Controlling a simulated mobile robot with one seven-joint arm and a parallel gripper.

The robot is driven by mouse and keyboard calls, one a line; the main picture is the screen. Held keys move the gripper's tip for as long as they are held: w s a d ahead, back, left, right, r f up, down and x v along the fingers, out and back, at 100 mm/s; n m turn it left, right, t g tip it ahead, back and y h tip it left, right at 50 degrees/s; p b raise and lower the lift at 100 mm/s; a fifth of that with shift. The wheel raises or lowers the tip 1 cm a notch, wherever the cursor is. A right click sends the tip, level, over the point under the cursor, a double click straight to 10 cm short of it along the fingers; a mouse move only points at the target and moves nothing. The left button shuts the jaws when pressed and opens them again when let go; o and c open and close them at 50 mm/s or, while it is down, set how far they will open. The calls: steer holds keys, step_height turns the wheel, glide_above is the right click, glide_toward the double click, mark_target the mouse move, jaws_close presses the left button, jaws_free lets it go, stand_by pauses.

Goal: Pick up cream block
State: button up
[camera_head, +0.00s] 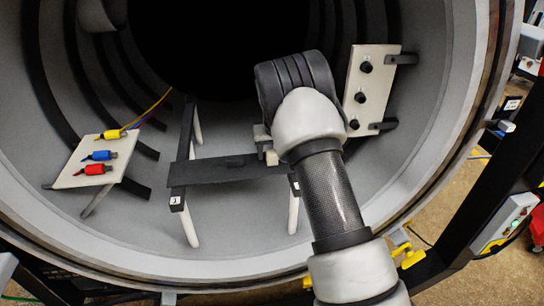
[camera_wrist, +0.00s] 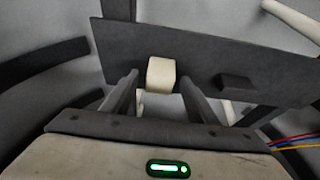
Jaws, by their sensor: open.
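The cream block (camera_wrist: 161,74) sits on the dark shelf plate (camera_wrist: 205,62) in the wrist view. In the head view the cream block (camera_head: 271,158) is small and partly hidden by my arm, at the right part of the plate (camera_head: 225,172). My gripper (camera_wrist: 160,80) is open, with its two dark fingers on either side of the block near the fingertips. A gap shows at each side, and I cannot tell how deep the block is between the fingers. In the head view my wrist hides most of the gripper.
A small dark block (camera_wrist: 235,84) lies on the plate beside the cream block. In the head view, a panel with yellow, blue and red connectors (camera_head: 84,166) stands left. A panel with black knobs (camera_head: 375,60) stands right, close to my wrist. The curved furnace wall surrounds everything.

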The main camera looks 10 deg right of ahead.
steer(key=shift+w+f, duration=0.2)
steer(key=shift+f, duration=0.2)
steer(key=shift+c, duration=0.3)
steer(key=c, duration=1.2)
steer(key=shift+r, duration=0.1)
